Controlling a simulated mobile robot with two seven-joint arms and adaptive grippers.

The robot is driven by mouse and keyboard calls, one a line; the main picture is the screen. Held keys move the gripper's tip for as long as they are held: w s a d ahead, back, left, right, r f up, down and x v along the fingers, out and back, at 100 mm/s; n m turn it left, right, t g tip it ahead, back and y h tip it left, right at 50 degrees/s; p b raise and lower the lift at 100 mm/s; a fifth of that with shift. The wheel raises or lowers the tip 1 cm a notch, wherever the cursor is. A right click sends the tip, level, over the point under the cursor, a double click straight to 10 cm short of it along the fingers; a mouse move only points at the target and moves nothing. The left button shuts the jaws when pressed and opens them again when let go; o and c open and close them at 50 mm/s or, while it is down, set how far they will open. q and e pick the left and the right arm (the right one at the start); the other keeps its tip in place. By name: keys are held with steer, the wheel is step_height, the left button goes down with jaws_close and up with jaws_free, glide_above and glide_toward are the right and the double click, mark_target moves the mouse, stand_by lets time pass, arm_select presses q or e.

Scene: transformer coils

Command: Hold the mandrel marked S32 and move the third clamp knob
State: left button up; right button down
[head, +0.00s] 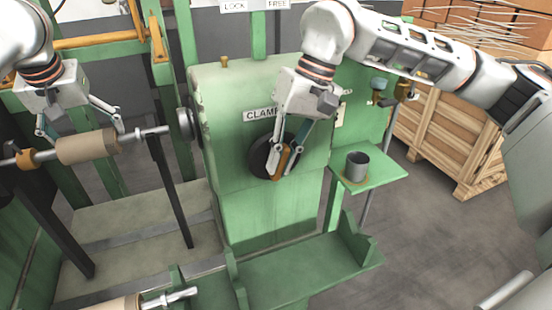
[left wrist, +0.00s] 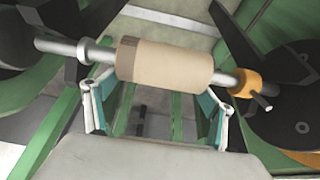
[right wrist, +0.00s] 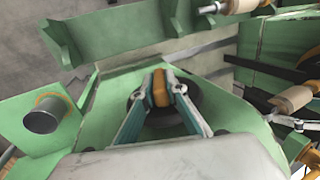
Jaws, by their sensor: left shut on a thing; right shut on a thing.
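A steel mandrel with a tan sleeve (head: 87,147) lies level at the left; it also fills the top of the left wrist view (left wrist: 165,62). I cannot read any S32 mark on it. My left gripper (head: 82,133) is shut on this mandrel, its fingers at the two ends of the sleeve. A black round clamp knob with an orange grip bar (head: 279,160) sits on the green housing below a sign starting "CLAM", partly covered by my fingers. My right gripper (head: 284,172) is shut on the orange bar, which shows between the fingertips in the right wrist view (right wrist: 160,88).
A grey cup (head: 357,167) stands on a green side shelf right of the housing. Another tan-sleeved mandrel (head: 125,303) lies at the bottom left. Dark posts rise by the held mandrel. A wooden crate (head: 450,140) stands at the right; the floor before it is clear.

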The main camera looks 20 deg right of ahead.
steer(key=y, duration=0.5)
steer(key=shift+d+f, duration=0.2)
steer(key=shift+f, duration=0.05)
steer(key=shift+s+y, duration=0.1)
steer(key=shift+y, duration=2.1)
steer(key=shift+r, duration=0.1)
steer(key=c, duration=2)
jaws_free()
steer(key=shift+c, duration=0.2)
